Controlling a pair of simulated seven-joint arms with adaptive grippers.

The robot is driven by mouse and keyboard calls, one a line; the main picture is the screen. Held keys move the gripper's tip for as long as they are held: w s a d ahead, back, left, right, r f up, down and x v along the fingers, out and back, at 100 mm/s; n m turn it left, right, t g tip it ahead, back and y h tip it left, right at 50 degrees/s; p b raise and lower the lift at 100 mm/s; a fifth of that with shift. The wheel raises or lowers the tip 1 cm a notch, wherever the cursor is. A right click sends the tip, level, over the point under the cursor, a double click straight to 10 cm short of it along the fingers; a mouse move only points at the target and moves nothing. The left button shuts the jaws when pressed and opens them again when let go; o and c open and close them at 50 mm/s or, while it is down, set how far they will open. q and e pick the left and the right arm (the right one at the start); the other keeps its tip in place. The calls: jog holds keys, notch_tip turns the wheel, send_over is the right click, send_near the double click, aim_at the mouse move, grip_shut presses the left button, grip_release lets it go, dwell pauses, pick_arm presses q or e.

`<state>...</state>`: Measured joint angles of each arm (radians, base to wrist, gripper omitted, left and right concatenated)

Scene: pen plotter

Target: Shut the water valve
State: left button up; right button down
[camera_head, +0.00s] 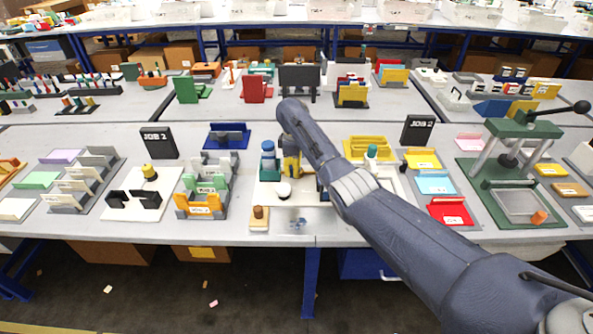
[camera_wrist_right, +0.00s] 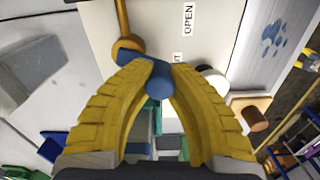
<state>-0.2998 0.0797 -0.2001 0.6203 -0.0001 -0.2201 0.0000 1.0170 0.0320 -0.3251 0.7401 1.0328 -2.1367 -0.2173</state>
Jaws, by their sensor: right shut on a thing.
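The valve board is a pale base plate (camera_head: 266,199) near the middle of the table, partly behind my right arm. In the right wrist view it carries an "OPEN" label (camera_wrist_right: 188,19) and a second label, mostly hidden, ending in "T". My right gripper (camera_wrist_right: 157,68), also in the head view (camera_head: 291,172), is shut on a blue handle (camera_wrist_right: 158,80). An orange ring (camera_wrist_right: 128,47) with an orange bar (camera_wrist_right: 122,18) sits by the handle's end. How far the valve is turned, I cannot tell. My left gripper is not in view.
A blue-capped teal item (camera_head: 268,162) and a white round knob (camera_head: 284,190) stand close to my right gripper. A wooden block with a brown peg (camera_head: 259,217) lies at the board's front. A green press (camera_head: 513,155) stands at the right.

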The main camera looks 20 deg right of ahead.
jog(key=m, duration=0.1)
jog(key=w+a+m, duration=0.1)
jog(key=m, duration=0.1)
jog(key=shift+m, duration=0.3)
jog(key=shift+w+a+m, duration=0.15)
jog(key=shift+m, duration=0.55)
jog(key=c, duration=1.1)
grip_release()
jog(key=shift+w, duration=0.1)
notch_tip(320, 180, up, 12)
